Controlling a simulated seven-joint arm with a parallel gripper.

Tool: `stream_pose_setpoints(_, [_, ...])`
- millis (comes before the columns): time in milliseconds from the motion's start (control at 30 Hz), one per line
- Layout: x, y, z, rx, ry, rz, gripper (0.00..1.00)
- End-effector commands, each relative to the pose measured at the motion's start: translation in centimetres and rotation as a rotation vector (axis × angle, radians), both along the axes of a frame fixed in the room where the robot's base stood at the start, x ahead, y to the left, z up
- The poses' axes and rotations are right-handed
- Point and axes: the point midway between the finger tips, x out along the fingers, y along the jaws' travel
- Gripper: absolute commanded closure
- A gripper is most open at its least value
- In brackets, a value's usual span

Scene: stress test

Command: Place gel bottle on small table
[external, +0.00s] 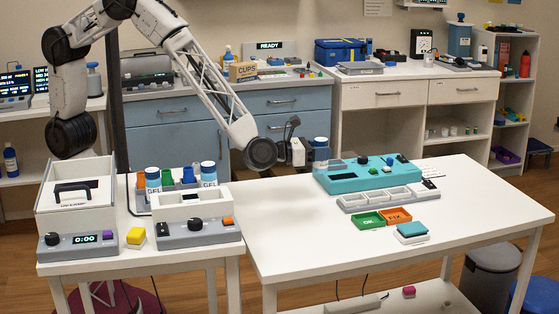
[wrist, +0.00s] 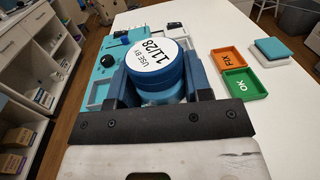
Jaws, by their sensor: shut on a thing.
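My gripper (external: 308,152) is shut on a gel bottle (external: 321,143) with a blue and white cap. The gripper holds it above the left back part of the right white table (external: 290,232), beside the teal device. In the wrist view the bottle (wrist: 158,75) sits between both fingers, and its white lid reads "USE BY 11/28". The lower part of the bottle is hidden. The smaller white table (external: 150,264) stands at the left. Two similar bottles marked GEL, one on the left (external: 153,182) and one on the right (external: 208,174), stand in a rack there.
The teal device (external: 345,181), a grey tray strip (external: 385,199), a green OK tray (external: 368,220), an orange FIX tray (external: 397,215) and a teal-topped block (external: 412,232) occupy the right table. Its front left is clear. Boxy devices crowd the left table.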

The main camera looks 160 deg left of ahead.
Motion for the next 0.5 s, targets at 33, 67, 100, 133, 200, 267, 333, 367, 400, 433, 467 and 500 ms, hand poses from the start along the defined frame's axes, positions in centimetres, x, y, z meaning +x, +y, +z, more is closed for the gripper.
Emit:
stream_pose_setpoints(33, [0.5, -0.2, 0.3, 0.001, -0.001, -0.008, 0.85])
stream_pose_setpoints(67, [0.8, -0.4, 0.4, 0.001, -0.001, -0.013, 0.85])
stream_pose_setpoints(100, [1.3, -0.7, 0.6, 0.001, -0.001, -0.021, 0.85])
stream_pose_setpoints(133, [1.7, -0.9, 0.8, 0.0, -0.001, -0.029, 0.85])
stream_pose_setpoints(200, [2.8, -1.5, 1.5, 0.002, -0.001, -0.048, 0.85])
stream_pose_setpoints(267, [4.0, -2.2, 2.2, 0.003, -0.002, -0.069, 0.85])
stream_pose_setpoints(333, [5.5, -3.2, 3.0, 0.002, -0.002, -0.098, 0.85])
stream_pose_setpoints(367, [6.2, -3.6, 3.4, 0.002, -0.003, -0.111, 0.85])
stream_pose_setpoints(400, [7.3, -4.3, 4.0, 0.003, -0.002, -0.13, 0.85])
stream_pose_setpoints(433, [8.0, -4.9, 4.4, 0.002, -0.002, -0.145, 0.85])
stream_pose_setpoints(467, [8.8, -5.4, 4.8, 0.003, -0.002, -0.159, 0.85])
stream_pose_setpoints(500, [9.8, -6.2, 5.5, 0.003, -0.002, -0.18, 0.85])
